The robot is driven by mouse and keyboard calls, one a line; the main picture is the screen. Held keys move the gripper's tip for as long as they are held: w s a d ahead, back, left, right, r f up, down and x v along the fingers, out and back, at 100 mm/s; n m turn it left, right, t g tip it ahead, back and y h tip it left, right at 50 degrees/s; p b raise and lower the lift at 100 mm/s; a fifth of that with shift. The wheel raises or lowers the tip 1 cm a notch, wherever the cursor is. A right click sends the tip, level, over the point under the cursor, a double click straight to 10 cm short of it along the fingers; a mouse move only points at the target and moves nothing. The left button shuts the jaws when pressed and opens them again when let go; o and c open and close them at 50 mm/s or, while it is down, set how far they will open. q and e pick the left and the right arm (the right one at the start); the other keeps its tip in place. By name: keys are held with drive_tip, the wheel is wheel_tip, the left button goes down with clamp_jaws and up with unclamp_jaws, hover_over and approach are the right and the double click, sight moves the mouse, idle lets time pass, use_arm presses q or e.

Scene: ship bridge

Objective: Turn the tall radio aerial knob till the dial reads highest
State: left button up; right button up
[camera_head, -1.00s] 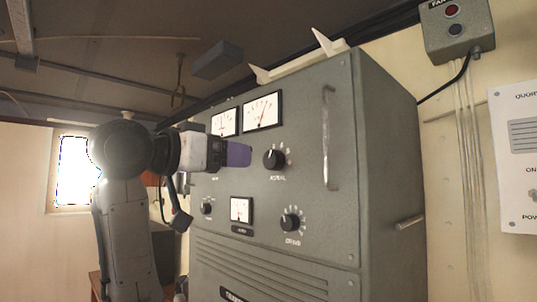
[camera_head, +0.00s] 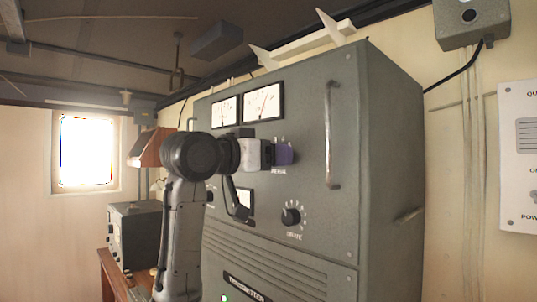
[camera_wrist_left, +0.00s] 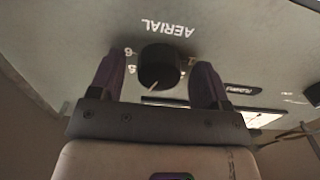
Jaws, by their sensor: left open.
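The tall grey radio cabinet (camera_head: 345,110) stands at the centre right of the head view. Its aerial knob is hidden there behind my left gripper (camera_head: 285,153). In the left wrist view the black aerial knob (camera_wrist_left: 158,68) shows between the two purple fingers of my left gripper (camera_wrist_left: 158,80), under the upside-down AERIAL label. The fingers are open, one on each side, with a gap to the knob. Two dials, the larger one (camera_head: 263,104) and the smaller one (camera_head: 224,112), sit above; the larger dial's needle leans right of upright. My right gripper is out of view.
A lower knob (camera_head: 291,216) and a partly hidden lower meter (camera_head: 246,203) are on the same panel. A vertical handle (camera_head: 331,135) stands out right of the aerial knob. A grey box (camera_head: 135,230) sits on a wooden table (camera_head: 112,270) at left.

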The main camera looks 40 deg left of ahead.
use_arm(q)
drive_tip(key=c, duration=0.9)
drive_tip(key=shift+n+b, duration=1.7)
drive_tip(key=shift+n, duration=2.2)
